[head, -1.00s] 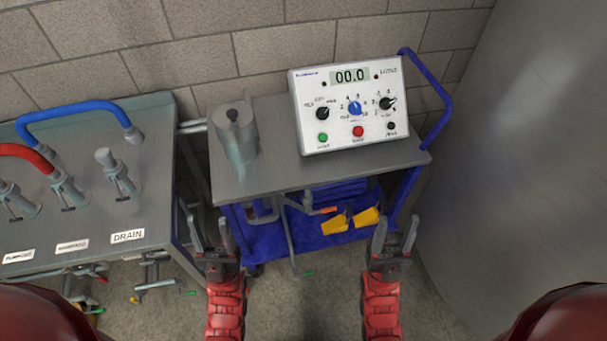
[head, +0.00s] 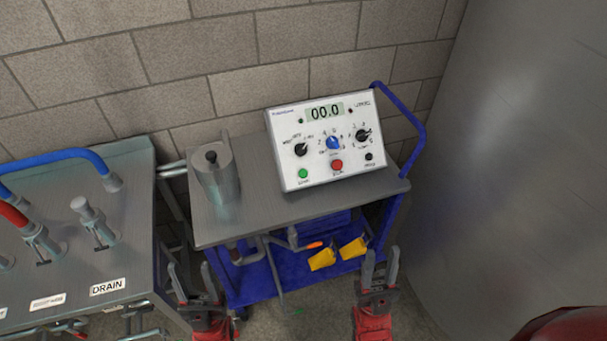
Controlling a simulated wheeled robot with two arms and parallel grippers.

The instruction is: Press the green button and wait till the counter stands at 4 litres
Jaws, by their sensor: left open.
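The white control box (head: 290,155) stands on the grey top of a blue cart, its sloped face toward me. Its counter display (head: 325,111) reads 00.0. The green button (head: 303,174) is at the lower left of the face, left of a red button (head: 337,165) and a small black button (head: 369,156). My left gripper (head: 193,285) is open and empty, low in front of the cart's left side. My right gripper (head: 378,268) looks open and empty, low in front of the cart's right side. Both are well apart from the box.
A metal cylinder (head: 218,183) stands on the cart top (head: 262,220) left of the box. A bench (head: 130,235) with hoses, valves and a DRAIN label is at the left. A large steel tank (head: 490,170) fills the right. Yellow pieces (head: 322,259) lie on the lower shelf.

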